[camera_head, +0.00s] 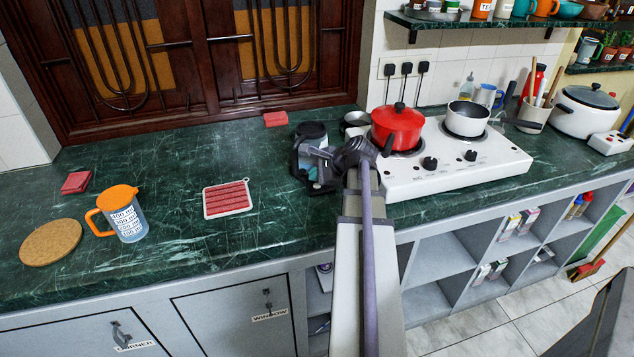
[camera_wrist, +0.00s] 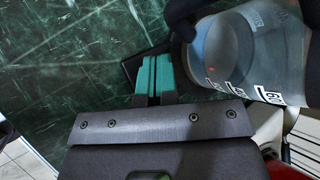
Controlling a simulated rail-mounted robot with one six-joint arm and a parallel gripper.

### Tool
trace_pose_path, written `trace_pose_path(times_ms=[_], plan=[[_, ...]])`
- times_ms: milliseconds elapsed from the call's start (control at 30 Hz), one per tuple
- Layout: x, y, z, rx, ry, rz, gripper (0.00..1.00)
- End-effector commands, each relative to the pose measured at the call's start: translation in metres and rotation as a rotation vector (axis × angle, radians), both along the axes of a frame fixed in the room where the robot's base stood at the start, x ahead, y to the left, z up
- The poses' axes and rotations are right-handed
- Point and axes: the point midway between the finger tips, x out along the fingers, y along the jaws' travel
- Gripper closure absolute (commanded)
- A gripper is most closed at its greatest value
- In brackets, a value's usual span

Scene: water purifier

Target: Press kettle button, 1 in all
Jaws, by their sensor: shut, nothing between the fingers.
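The kettle (camera_head: 311,131) stands on the green counter, left of the white stove, partly hidden by my arm. In the wrist view the kettle (camera_wrist: 265,60) is a clear jug with dark parts and white marks, filling the upper right. A small red spot shows on its lower body. My gripper (camera_head: 313,174) is at the kettle's near side. In the wrist view the teal fingers of my gripper (camera_wrist: 154,72) are together and empty, overlapping a dark flat part beside the jug. I cannot tell whether they touch it. The button cannot be clearly made out.
A red pot (camera_head: 397,127) and a white pan (camera_head: 467,118) sit on the white stove (camera_head: 455,165) to the right. A red-striped mat (camera_head: 227,198), an orange-lidded jug (camera_head: 124,215) and a cork mat (camera_head: 50,242) lie left. Counter between them is clear.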

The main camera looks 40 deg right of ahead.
Motion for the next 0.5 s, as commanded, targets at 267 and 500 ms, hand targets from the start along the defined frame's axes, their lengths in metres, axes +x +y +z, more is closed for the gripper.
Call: trace_pose_path(times_ms=[267,500], plan=[[0.0,0.0,0.0,0.0,0.0,0.0,1.0],[0.0,0.0,0.021,0.0,0.0,0.0,1.0]])
